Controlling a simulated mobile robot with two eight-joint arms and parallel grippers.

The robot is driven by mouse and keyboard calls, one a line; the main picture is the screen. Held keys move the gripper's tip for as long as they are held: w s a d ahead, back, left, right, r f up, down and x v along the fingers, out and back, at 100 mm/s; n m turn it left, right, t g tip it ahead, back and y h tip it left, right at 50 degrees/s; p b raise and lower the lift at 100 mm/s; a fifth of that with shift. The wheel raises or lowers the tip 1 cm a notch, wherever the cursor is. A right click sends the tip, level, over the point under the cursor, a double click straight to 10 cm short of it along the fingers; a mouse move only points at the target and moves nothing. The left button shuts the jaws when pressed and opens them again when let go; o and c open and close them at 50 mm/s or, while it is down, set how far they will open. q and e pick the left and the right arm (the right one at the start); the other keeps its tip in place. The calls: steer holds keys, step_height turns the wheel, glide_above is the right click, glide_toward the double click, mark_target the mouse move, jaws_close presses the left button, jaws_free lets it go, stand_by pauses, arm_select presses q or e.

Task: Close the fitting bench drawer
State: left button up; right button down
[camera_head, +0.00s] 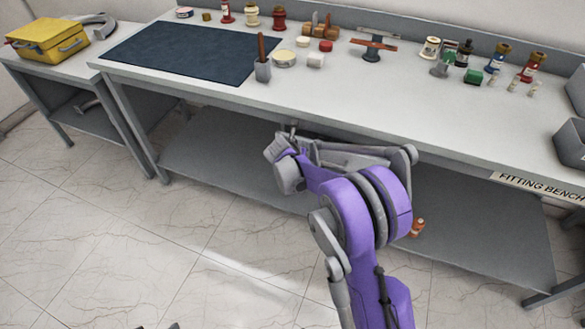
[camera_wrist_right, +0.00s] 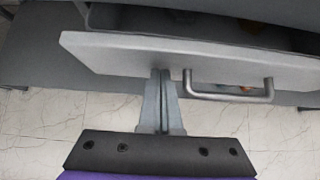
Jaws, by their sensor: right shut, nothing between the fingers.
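The fitting bench drawer (camera_wrist_right: 110,52) shows in the right wrist view as a light grey front panel with a bar handle (camera_wrist_right: 232,97) at its right. A dark gap behind the panel shows part of the inside, so the drawer stands partly open. My right gripper (camera_wrist_right: 161,73) is shut and empty. Its fingertips are at the panel's lower edge, left of the handle; I cannot tell whether they touch it. In the head view my purple right arm reaches under the front of the fitting bench (camera_head: 440,120) and hides much of the drawer. Small dark tips at the bottom edge may be my left gripper.
A dark blue mat (camera_head: 180,52), a grey cup (camera_head: 263,70), bottles and small parts stand on the bench top. A lower shelf (camera_head: 215,150) lies under it. A yellow case (camera_head: 48,38) sits on a side table at left. The tiled floor in front is clear.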

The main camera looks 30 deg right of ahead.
mark_target(304, 143)
steer(key=w+d, duration=0.2)
steer(key=d, duration=0.1)
steer(key=shift+w+d, duration=0.1)
steer(key=shift+w, duration=0.25)
steer(key=shift+w+d+r, duration=0.15)
steer(key=shift+d, duration=0.05)
